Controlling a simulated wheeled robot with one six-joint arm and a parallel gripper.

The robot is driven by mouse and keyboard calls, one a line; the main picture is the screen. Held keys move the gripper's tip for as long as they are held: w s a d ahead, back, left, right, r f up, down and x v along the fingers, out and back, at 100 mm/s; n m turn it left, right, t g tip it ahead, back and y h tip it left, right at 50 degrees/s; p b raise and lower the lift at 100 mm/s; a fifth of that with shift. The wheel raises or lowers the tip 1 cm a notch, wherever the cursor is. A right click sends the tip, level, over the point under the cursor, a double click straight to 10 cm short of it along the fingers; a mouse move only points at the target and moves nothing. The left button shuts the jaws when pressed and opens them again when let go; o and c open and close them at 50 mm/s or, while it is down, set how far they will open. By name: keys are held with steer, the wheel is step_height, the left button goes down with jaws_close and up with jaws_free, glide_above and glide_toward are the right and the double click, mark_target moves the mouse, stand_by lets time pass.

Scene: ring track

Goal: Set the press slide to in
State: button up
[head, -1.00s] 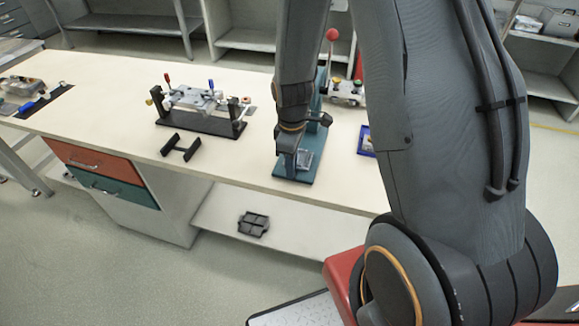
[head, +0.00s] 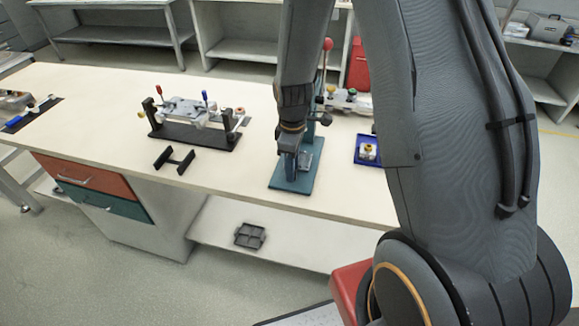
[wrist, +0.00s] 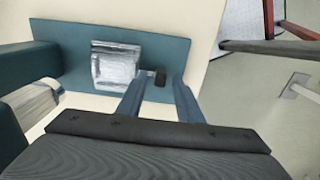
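The press has a teal base plate (head: 291,181) near the front edge of the bench and a lever with a red knob (head: 327,44). A silvery metal block (wrist: 117,66), seemingly its slide, sits on the teal plate. A small dark knob (wrist: 160,79) sticks out beside the block. In the wrist view my gripper (wrist: 162,82) has its two blue fingers apart, with the dark knob between their tips. I see gaps beside the knob and cannot tell of any contact. In the head view my wrist hides part of the press, and the gripper (head: 290,168) shows only small.
On the bench (head: 230,178), a clamping fixture (head: 190,115) and a black stand (head: 174,160) are to the left. A blue tray (head: 367,149) with a small part is to the right. A grey tray (head: 250,236) lies on the shelf below.

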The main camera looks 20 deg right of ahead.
step_height(320, 180, up, 7)
steer(key=shift+f+b, duration=0.15)
steer(key=shift+b, duration=0.7)
steer(key=shift+r, duration=0.55)
